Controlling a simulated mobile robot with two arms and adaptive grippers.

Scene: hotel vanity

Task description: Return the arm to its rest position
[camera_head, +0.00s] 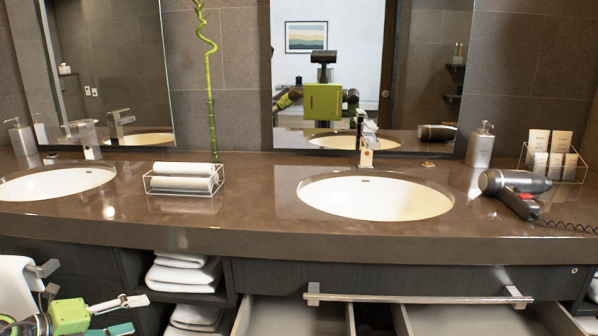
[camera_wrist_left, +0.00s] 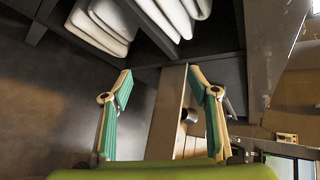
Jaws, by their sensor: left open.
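My left gripper (camera_head: 128,315) is at the lower left of the head view, below the counter's front edge and left of the open drawer. Its green and cream fingers are spread apart with nothing between them. In the left wrist view the two fingers (camera_wrist_left: 160,88) stand wide open in front of the dark cabinet, below the folded white towels (camera_wrist_left: 105,22). The towels also show on the shelves (camera_head: 183,272) in the head view. My right gripper is not directly in view.
A drawer (camera_head: 290,316) with a long metal handle stands open under the right basin (camera_head: 375,198). The brown counter (camera_head: 250,232) holds a hair dryer (camera_head: 512,184), a wire basket of rolled towels (camera_head: 184,178) and soap dispensers (camera_head: 480,146). A white towel (camera_head: 14,290) hangs at far left.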

